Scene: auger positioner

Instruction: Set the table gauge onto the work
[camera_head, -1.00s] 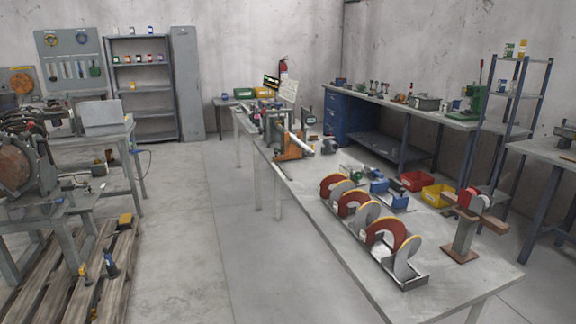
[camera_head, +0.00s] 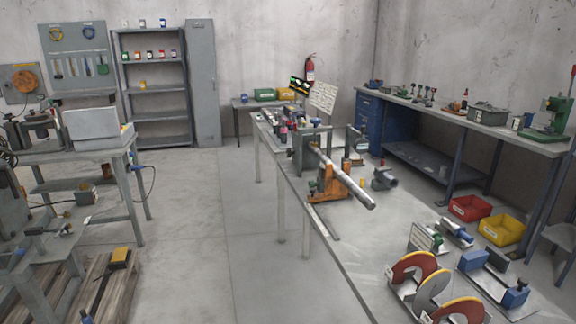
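A long silvery bar (camera_head: 342,177) lies on a fixture on the long table and slopes down toward its near end. The fixture has an orange bracket (camera_head: 326,190) at the front and a grey upright plate (camera_head: 306,150) behind it. I cannot tell for sure which thing is the table gauge. A small dark grey device (camera_head: 384,179) stands right of the bar, apart from it. Small instruments with blue parts (camera_head: 456,232) stand nearer on the table. Neither of my grippers is in view.
Red and grey curved discs (camera_head: 412,266) stand in a rack at the near end of the long table (camera_head: 385,218). A red bin (camera_head: 469,208) and a yellow bin (camera_head: 502,231) lie to the right. A workbench (camera_head: 460,128) runs along the right wall. The floor (camera_head: 190,235) left of the table is clear.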

